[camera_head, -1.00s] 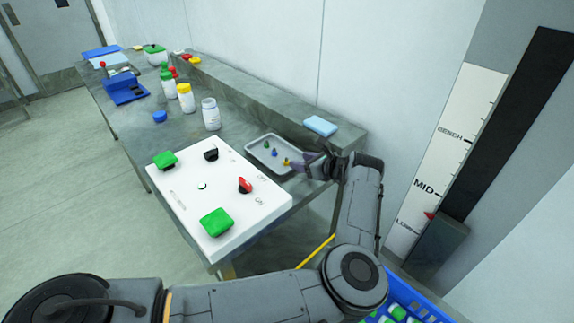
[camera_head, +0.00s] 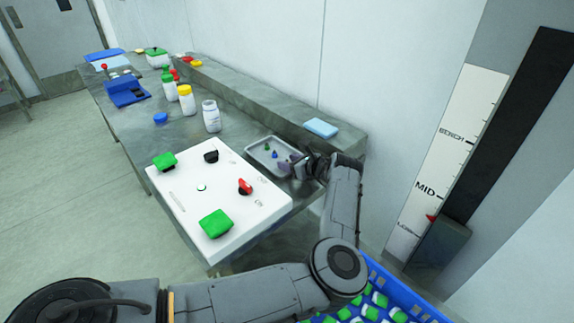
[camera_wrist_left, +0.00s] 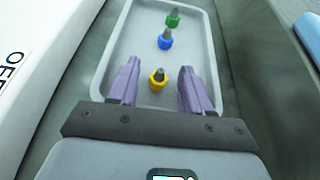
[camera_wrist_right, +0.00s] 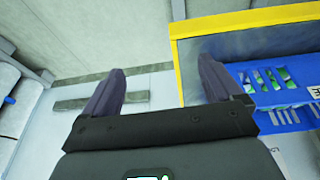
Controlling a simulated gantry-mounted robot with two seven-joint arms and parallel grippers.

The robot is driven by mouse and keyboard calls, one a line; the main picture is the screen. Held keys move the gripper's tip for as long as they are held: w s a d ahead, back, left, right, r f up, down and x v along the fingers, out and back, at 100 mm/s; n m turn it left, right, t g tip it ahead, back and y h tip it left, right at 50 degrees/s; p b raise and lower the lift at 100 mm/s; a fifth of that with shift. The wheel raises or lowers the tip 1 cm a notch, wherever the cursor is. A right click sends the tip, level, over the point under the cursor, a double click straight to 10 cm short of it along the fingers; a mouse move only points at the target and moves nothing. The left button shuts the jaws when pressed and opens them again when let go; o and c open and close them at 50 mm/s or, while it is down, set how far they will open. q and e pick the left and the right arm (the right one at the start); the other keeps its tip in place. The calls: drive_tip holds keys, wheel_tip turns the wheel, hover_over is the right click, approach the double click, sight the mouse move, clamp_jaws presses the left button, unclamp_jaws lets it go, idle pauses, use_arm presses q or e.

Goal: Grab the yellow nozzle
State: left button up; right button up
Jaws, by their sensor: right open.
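The yellow nozzle (camera_wrist_left: 158,80) stands in the grey tray (camera_wrist_left: 216,50) in the left wrist view, between the two purple fingers of my left gripper (camera_wrist_left: 160,73). The fingers are open, with a gap on each side of the nozzle. A blue nozzle (camera_wrist_left: 165,40) and a green nozzle (camera_wrist_left: 173,18) stand farther up the tray. In the head view my left gripper (camera_head: 297,168) is over the tray's right end and hides the yellow nozzle. My right gripper (camera_wrist_right: 162,70) is open and empty in the right wrist view, away from the tray.
A white panel (camera_head: 225,180) with green buttons and a red knob lies beside the tray. A light-blue block (camera_head: 320,127) sits on the ledge behind. Bottles (camera_head: 187,100) stand farther along the bench. A blue crate (camera_head: 400,290) is at lower right.

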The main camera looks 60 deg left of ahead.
use_arm(q)
clamp_jaws()
drive_tip(key=shift+r, duration=0.1)
